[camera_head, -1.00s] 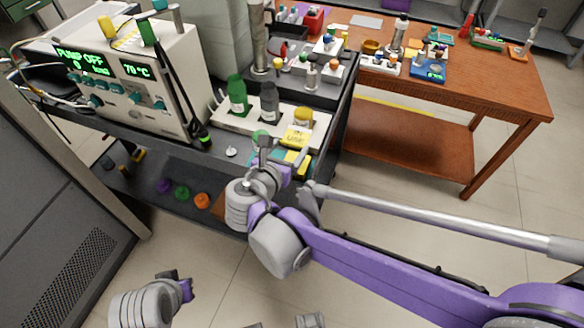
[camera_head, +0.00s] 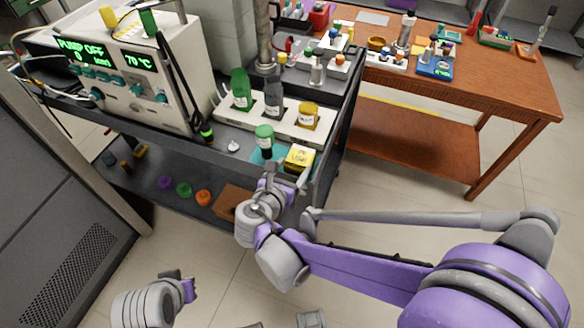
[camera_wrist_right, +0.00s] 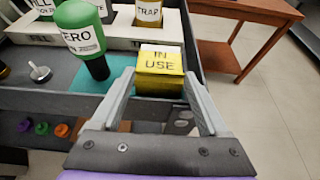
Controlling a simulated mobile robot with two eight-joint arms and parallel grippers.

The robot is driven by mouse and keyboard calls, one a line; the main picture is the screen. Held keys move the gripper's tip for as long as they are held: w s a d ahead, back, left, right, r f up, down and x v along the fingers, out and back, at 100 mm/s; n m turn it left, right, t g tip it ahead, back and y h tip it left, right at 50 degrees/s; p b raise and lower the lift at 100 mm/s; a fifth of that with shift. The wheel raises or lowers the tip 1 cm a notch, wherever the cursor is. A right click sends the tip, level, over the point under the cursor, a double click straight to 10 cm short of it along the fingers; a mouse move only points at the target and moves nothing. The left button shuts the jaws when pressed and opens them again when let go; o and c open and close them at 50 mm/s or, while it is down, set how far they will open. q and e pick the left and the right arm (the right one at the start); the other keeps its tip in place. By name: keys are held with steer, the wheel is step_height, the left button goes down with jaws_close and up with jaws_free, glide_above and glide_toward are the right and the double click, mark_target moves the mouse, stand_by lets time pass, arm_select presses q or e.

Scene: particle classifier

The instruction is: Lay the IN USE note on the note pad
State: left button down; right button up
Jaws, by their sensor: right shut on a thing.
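A green-capped ZERO bottle (camera_head: 264,138) stands close left of the note. Behind is a white rack (camera_head: 235,118) with green, grey and yellow bottles. A pump box (camera_head: 130,75) stands at the left. A wooden table (camera_head: 480,90) is at the right.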

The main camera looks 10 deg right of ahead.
steer(key=o, duration=1.2)
steer(key=shift+c, duration=0.2)
steer(key=shift+s+r, duration=0.1)
steer(key=shift+r, duration=0.05)
steer(key=p+v, duration=0.1)
steer(key=v, duration=1.1)
steer(key=s+d+f+m+g+y, duration=0.3)
steer(key=s+d+m, duration=0.3)
steer(key=m, duration=0.8)
steer(key=s+d+f+m+g+y, duration=0.3)
steer(key=s+d+f+m+y, duration=0.1)
steer(key=m, duration=1.1)
steer(key=shift+s+d+f+y, duration=0.3)
steer(key=shift+s+d+f, duration=0.6)
steer(key=shift+d, duration=0.7)
